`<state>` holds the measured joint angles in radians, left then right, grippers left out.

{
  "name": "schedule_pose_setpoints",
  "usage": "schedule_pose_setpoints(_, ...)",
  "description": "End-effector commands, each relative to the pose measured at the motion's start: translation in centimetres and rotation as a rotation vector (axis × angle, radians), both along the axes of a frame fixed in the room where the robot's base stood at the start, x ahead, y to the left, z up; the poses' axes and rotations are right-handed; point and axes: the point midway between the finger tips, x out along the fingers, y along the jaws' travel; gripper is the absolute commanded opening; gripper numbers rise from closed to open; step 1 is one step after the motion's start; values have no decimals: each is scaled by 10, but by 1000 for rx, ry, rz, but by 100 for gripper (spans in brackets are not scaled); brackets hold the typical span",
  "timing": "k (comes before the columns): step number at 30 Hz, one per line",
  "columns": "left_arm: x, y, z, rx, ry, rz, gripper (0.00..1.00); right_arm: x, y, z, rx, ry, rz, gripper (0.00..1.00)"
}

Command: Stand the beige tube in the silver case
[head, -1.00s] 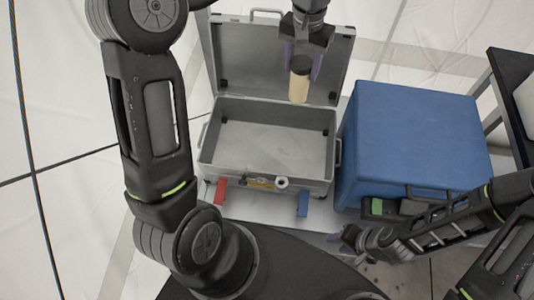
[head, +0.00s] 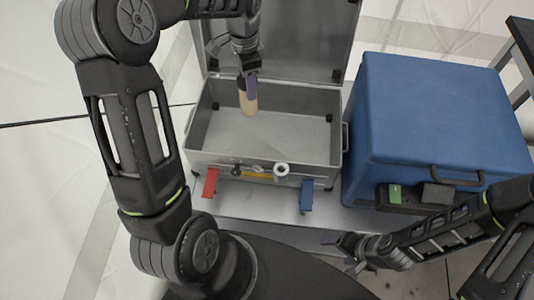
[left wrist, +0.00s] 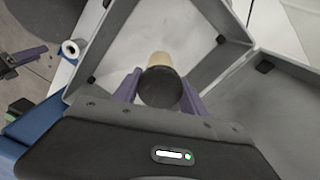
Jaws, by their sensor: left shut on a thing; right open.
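The beige tube (head: 248,103) has a dark upper end and points down, slightly tilted. My left gripper (head: 248,86) is shut on its upper end and holds it over the left half of the open silver case (head: 338,140). The left wrist view also shows the tube (left wrist: 161,60) between the purple fingers, with the case walls around it. I cannot tell whether the tube's lower end touches the case floor. The case lid stands open at the back, and the case looks empty inside. My right gripper (head: 340,240) is open and empty, near the table's front edge.
A large blue box (head: 430,120) stands right of the case. A red piece (head: 210,183) and a blue piece (head: 306,195) are at the case's front. A white roll (head: 281,170) sits by the front wall. The case's right half is clear.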

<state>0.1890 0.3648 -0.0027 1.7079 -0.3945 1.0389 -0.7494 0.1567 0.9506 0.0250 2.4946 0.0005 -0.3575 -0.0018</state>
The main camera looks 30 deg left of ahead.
Motion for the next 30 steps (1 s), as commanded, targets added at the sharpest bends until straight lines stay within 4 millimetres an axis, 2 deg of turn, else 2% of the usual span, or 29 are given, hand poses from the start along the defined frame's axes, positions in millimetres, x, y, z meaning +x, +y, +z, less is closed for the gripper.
schedule_pose_setpoints(1,-3,10,-27,1,-1,-44,0,0,0,-23,1,-1,1,75)
schedule_pose_setpoints(6,-12,33,-60,4,-4,-186,0,1,0,-46,1,-5,1,75)
schedule_pose_setpoints(10,-16,42,-70,5,-5,-239,0,2,0,-52,2,-6,2,75)
schedule_pose_setpoints(23,-17,43,-73,5,-4,-255,0,2,0,-51,2,-6,1,75)
schedule_pose_setpoints(26,-18,43,-84,3,-1,-255,0,2,0,-53,2,-6,1,75)
schedule_pose_setpoints(30,-18,43,-110,3,-1,-255,0,2,0,-57,2,-6,1,75)
